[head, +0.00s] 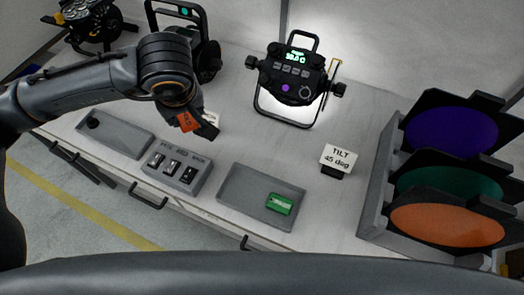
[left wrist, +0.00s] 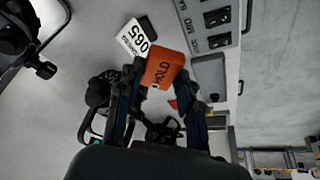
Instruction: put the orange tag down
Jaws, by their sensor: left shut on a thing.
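The orange tag (head: 188,121) is in my left gripper (head: 203,124), above the bench behind the small trays. In the left wrist view the orange tag (left wrist: 164,67) reads "HOLD" and sits between the fingertips of my left gripper (left wrist: 161,82), which is shut on it. Whether the tag touches the bench is not clear. A green tag (head: 279,204) lies in the right-hand grey tray (head: 240,188). My right gripper is not in view.
A white number card (left wrist: 132,37) stands close by the tag. A grey switch box (head: 177,173) and left tray (head: 112,140) line the front edge. Lit par can (head: 298,80), "TILT 45 deg" card (head: 339,158) and colour-filter rack (head: 373,200) stand right. Bench between is clear.

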